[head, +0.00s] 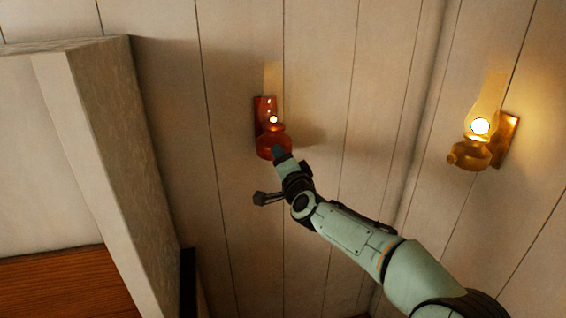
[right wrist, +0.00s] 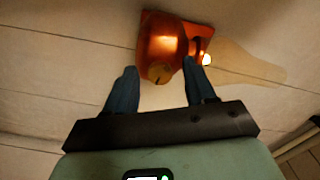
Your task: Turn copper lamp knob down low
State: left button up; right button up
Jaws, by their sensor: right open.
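The copper lamp (head: 268,146) hangs on the plank wall in the middle of the head view, with a small bright flame in its glass. In the right wrist view its rounded copper body (right wrist: 163,40) is at the top. Its brass-coloured knob (right wrist: 159,74) faces my right gripper (right wrist: 160,72). That gripper is open, one dark finger on each side of the knob, with gaps showing between. In the head view my right gripper (head: 279,152) is at the lamp's lower front and hides the knob. My left gripper is not in view.
A lit brass lamp (head: 472,153) hangs on the wall to the right, beyond the corner. A pale boxed frame (head: 110,130) juts out on the left, with a reddish wooden surface (head: 60,283) below. The wall around the copper lamp is bare.

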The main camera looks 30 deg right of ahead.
pick_arm(q)
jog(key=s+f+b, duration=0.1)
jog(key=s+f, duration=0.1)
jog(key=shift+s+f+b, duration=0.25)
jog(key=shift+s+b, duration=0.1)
jog(key=shift+b, duration=0.05)
pick_arm(e)
jog(key=v, duration=1.3)
jog(key=shift+s, duration=0.2)
